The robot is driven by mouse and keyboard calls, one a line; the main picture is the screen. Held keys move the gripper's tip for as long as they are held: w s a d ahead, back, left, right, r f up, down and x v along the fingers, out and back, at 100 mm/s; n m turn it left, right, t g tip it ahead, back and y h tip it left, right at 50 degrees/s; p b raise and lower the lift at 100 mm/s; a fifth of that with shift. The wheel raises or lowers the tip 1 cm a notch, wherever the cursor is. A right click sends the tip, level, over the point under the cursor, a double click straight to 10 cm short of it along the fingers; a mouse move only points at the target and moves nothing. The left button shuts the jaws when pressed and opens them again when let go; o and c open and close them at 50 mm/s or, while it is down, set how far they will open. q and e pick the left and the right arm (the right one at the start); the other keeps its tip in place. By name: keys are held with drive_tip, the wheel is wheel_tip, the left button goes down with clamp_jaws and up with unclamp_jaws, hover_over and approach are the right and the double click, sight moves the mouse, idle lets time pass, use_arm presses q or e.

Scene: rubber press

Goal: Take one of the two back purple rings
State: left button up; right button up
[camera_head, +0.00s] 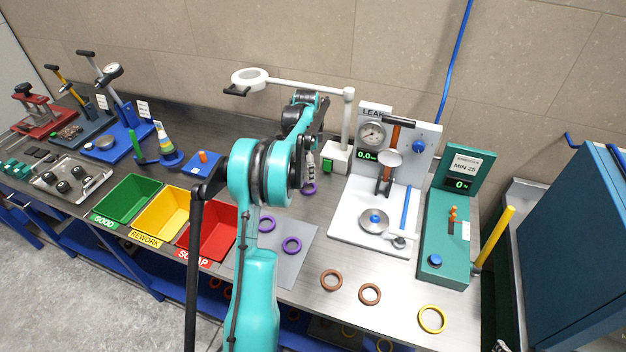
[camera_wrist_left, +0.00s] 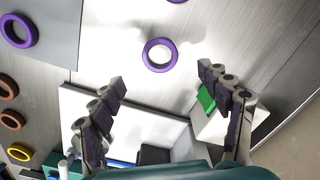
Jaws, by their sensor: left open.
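One back purple ring (camera_head: 309,188) lies flat on the metal bench, partly hidden by my left gripper (camera_head: 311,172) in the head view. In the left wrist view the same ring (camera_wrist_left: 160,54) lies just beyond the gap between the open fingers of my left gripper (camera_wrist_left: 162,77), which hold nothing. Another purple ring (camera_wrist_left: 177,1) is cut by the top edge there; my arm seems to hide it in the head view. Two more purple rings, one left (camera_head: 267,224) and one right (camera_head: 291,246), lie on the grey mat. My right gripper is not in view.
The white leak tester (camera_head: 343,222) stands right of my gripper, and the white lamp base (camera_head: 336,158) with a green switch stands close behind it. Brown rings (camera_head: 331,280) and a yellow ring (camera_head: 432,319) lie in front. The red scrap bin (camera_head: 212,228) is left.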

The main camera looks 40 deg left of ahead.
sight(308, 190)
use_arm(q)
drive_tip(key=f, duration=0.3)
drive_tip(key=shift+a+b, duration=0.3)
drive_tip(key=shift+b, duration=0.05)
drive_tip(key=f, duration=0.1)
drive_tip(key=f+b, duration=0.1)
drive_tip(key=f, duration=0.3)
drive_tip(key=shift+w+d+f, duration=0.1)
drive_tip(key=shift+d, duration=0.2)
drive_tip(key=shift+c, duration=0.9)
drive_tip(key=c, duration=0.9)
